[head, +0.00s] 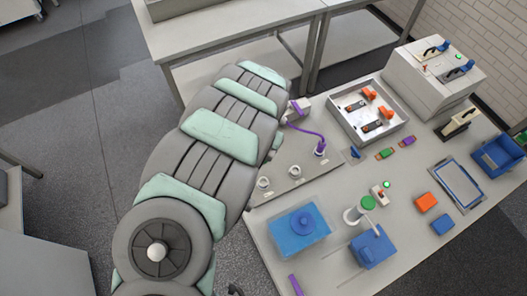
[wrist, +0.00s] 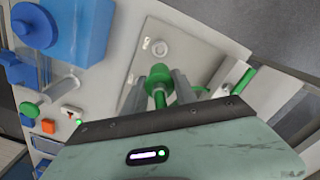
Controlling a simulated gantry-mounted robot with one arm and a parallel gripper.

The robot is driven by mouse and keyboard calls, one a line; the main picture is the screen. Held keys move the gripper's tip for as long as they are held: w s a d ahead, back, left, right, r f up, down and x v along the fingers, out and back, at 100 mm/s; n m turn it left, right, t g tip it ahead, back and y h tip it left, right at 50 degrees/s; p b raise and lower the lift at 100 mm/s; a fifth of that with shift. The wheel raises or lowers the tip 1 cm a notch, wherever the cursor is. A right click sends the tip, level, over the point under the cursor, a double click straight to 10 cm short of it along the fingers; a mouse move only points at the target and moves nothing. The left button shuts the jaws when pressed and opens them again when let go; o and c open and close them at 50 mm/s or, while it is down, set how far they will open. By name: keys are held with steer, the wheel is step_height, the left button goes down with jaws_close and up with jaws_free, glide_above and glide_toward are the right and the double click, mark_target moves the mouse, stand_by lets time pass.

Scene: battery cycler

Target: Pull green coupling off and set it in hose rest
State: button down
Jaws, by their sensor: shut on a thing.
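In the wrist view my gripper (wrist: 166,84) is shut on the green coupling (wrist: 187,92), with grey fingers around its green parts. In the head view my arm hides the gripper and the green coupling. The grey plate (head: 283,196) there shows two round sockets (head: 264,183). I cannot identify the hose rest for certain.
A purple coupling (head: 320,147) with a purple hose stands at the plate's right. A blue container (head: 300,244), a green-topped cylinder (head: 367,203) and a blue block (head: 372,248) stand nearer. A grey tray (head: 350,134) and a light box (head: 420,87) are behind.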

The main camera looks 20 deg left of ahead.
steer(key=shift+r, duration=0.15)
steer(key=shift+r+p, duration=2.4)
steer(key=shift+p, duration=0.2)
